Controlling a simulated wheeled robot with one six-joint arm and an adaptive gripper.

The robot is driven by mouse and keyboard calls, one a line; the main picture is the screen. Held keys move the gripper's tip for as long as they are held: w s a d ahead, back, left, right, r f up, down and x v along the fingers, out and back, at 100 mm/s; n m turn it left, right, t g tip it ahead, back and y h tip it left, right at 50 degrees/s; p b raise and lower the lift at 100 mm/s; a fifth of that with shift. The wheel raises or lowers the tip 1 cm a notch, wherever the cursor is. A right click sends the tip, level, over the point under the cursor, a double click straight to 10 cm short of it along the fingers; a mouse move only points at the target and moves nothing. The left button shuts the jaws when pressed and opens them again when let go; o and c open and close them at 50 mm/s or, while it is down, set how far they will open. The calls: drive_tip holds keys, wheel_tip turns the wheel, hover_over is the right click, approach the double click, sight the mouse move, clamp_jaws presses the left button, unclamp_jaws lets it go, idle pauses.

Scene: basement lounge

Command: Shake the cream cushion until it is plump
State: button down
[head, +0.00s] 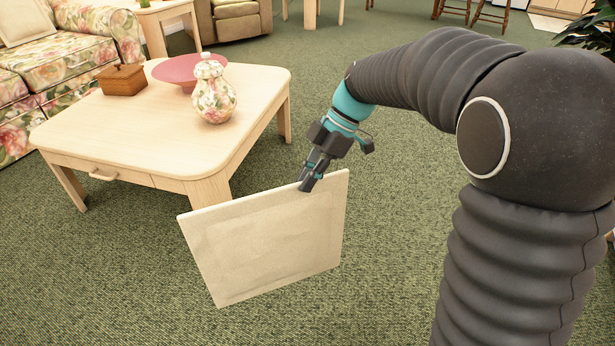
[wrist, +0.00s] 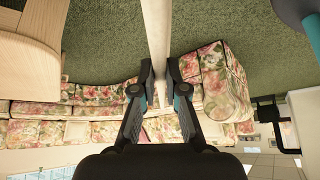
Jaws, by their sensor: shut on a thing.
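The cream cushion (head: 265,240) hangs in the air in front of the coffee table, flat-faced and slightly tilted, with a raised border around its middle panel. My gripper (head: 308,184) is shut on its top edge, near the right corner. In the wrist view the cushion (wrist: 157,28) shows edge-on as a pale strip running up from between the fingers of my gripper (wrist: 158,92). Its far side is hidden in the head view.
A pale wood coffee table (head: 140,125) stands behind and left, holding a floral jar (head: 213,98), a pink bowl (head: 178,70) and a wooden box (head: 122,80). A floral sofa (head: 50,50) is at far left. Green carpet (head: 405,210) is clear around the cushion.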

drive_tip(key=shift+r, duration=2.5)
wheel_tip(320, 180, down, 5)
drive_tip(key=shift+w+a+f, duration=0.1)
drive_tip(key=shift+f, duration=0.05)
